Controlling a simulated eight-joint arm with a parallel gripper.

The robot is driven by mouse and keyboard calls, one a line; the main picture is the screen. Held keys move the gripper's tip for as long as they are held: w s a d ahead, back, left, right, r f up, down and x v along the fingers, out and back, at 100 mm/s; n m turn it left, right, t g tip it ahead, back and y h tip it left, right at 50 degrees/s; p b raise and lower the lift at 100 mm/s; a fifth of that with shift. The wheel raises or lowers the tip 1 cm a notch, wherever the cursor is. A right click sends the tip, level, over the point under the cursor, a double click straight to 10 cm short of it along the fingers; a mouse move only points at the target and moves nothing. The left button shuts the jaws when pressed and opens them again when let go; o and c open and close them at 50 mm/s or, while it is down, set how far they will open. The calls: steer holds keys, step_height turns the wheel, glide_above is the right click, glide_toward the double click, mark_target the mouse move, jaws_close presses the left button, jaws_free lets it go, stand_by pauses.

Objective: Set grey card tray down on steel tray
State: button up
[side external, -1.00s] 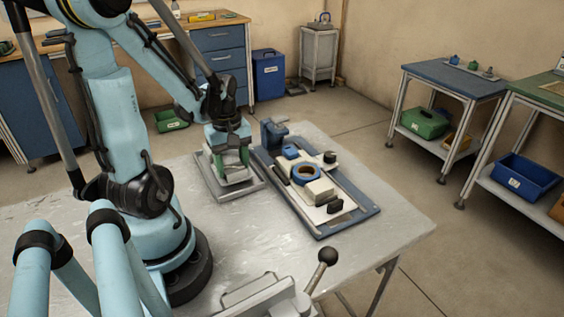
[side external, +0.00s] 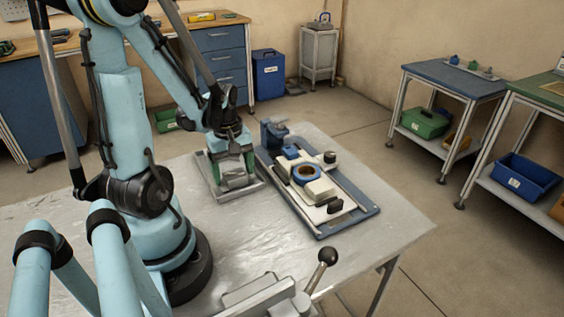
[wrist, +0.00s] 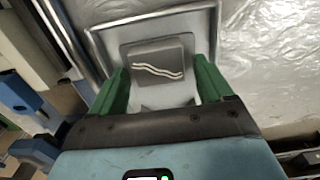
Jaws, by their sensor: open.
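My gripper (side external: 236,170) is over the steel tray (side external: 252,191) on the metal table. In the wrist view its two green fingers (wrist: 160,75) are spread apart. Between them is the grey card tray (wrist: 160,97), a light grey piece with a darker grey block marked with white wavy lines (wrist: 157,52) on it. It lies inside the raised rim of the steel tray (wrist: 155,16). A gap shows beside the block, but finger contact with the card tray's lower part cannot be told. In the side view the gripper partly hides it.
Right of the steel tray stands a blue-framed fixture (side external: 345,190) with a blue tape ring (side external: 306,174), pale blocks and black knobs. A black-knobbed lever (side external: 328,256) stands at the table's front.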

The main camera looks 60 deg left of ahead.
step_height(320, 180, up, 12)
steer(key=w+d+m+t, duration=0.3)
steer(key=w+d+m, duration=0.1)
steer(key=d+m, duration=0.5)
steer(key=w+d+m+t, duration=0.4)
steer(key=w+d+m, duration=0.1)
steer(key=d+m, duration=0.4)
steer(key=shift+d+r, duration=0.2)
steer(key=shift+r, duration=0.15)
stand_by(0.9)
